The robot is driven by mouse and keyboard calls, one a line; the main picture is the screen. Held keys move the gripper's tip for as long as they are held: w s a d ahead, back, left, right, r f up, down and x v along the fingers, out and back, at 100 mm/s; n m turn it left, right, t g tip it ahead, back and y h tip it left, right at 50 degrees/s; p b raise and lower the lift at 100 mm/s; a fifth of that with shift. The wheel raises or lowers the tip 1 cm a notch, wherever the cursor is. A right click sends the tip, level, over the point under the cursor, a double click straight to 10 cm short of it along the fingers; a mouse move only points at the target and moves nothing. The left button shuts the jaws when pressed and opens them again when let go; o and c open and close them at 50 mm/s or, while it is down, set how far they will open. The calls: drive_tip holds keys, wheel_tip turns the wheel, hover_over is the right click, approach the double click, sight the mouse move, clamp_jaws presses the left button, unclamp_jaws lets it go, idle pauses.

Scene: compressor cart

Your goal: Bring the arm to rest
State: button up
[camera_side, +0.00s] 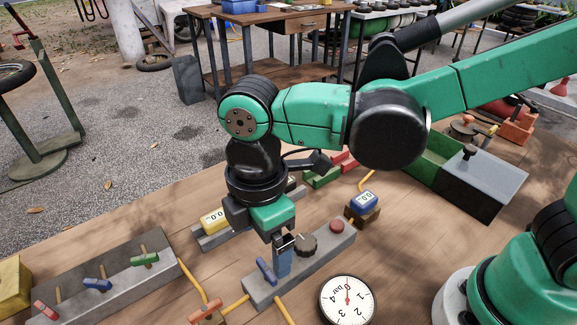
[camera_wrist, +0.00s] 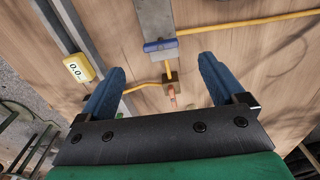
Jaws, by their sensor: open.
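My gripper (camera_side: 284,268) points down over the grey control bar (camera_side: 325,252) in the side view. Its blue fingers stand apart with nothing between them in the wrist view (camera_wrist: 162,72). In the side view the fingers overlap the bar near a blue lever (camera_side: 266,271) and a dark knob (camera_side: 302,244). I cannot tell the gap to the bar there. In the wrist view the bar (camera_wrist: 155,18) and blue lever (camera_wrist: 160,45) lie beyond the fingertips. A red button (camera_side: 337,227) sits at the bar's far end.
A pressure gauge (camera_side: 348,300) lies right of the bar. A grey block (camera_side: 100,280) with several coloured levers is at left. A yellow display (camera_side: 214,220) and a blue display (camera_side: 364,201) stand nearby. A green-and-grey box (camera_side: 470,180) is at right. Yellow hoses (camera_wrist: 245,23) cross the wooden top.

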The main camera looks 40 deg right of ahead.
drive_tip(key=w+d+r+m+t, duration=0.1)
drive_tip(key=d+m+t, duration=0.2)
drive_tip(key=d+m, duration=0.5)
drive_tip(key=w+d+r+m+t, duration=0.1)
drive_tip(key=d+m+t, duration=0.3)
drive_tip(key=d+m, duration=0.5)
drive_tip(key=d+r, duration=0.1)
drive_tip(key=d, duration=0.1)
drive_tip(key=shift+d+r, duration=0.15)
drive_tip(key=shift+d, duration=0.2)
